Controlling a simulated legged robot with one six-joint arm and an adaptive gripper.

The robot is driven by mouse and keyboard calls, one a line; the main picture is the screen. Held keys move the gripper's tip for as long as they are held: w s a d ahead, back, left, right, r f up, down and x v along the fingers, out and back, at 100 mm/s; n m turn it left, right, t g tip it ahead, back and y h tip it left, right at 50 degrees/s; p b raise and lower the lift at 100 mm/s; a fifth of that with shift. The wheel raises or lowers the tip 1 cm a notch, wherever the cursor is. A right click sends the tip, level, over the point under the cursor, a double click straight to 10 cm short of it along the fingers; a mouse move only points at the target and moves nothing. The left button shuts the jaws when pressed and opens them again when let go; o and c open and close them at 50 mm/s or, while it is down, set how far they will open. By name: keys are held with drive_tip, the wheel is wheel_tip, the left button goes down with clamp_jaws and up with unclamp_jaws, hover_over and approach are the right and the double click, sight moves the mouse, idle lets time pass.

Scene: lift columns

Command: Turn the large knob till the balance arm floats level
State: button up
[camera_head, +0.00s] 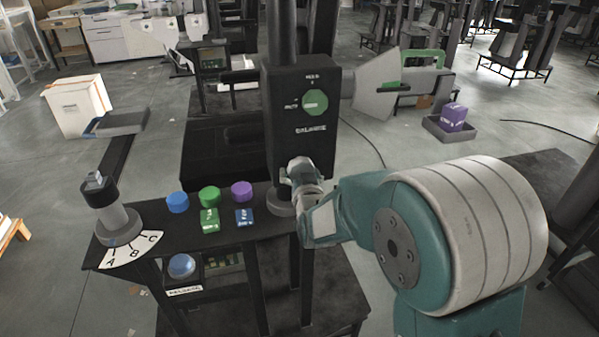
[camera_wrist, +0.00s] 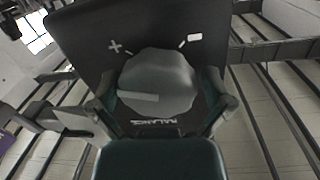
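The large knob (camera_wrist: 157,82) is grey and many-sided, with a pale pointer bar, and fills the middle of the wrist view. It sits on a dark panel with plus and minus marks and an upside-down BALANCE label (camera_wrist: 153,122). My gripper (camera_wrist: 163,92) has one finger on each side of the knob. A narrow gap shows at the right finger; contact at the left is unclear. In the head view my gripper (camera_head: 303,172) is at the low part of the black box (camera_head: 290,80) and hides the knob. I cannot tell which part is the balance arm.
A green knob (camera_head: 315,103) is higher on the box. Blue (camera_head: 177,202), green (camera_head: 209,196) and purple (camera_head: 242,191) buttons line the bench. A swivel lever with an A-B-C dial (camera_head: 130,250) stands left.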

drive_tip(key=v, duration=1.2)
drive_tip(key=s+d+r+g+h, duration=0.1)
drive_tip(key=s+d+g, duration=0.4)
drive_tip(key=s, duration=0.6)
drive_tip(key=s+d+r+g+h, duration=0.2)
drive_tip(key=s+d+g, duration=0.4)
drive_tip(key=s+d, duration=0.3)
drive_tip(key=shift+s+d+r+m+h, duration=0.2)
drive_tip(key=shift+s+d+m+h, duration=0.15)
drive_tip(key=shift+s, duration=0.9)
idle(3.5)
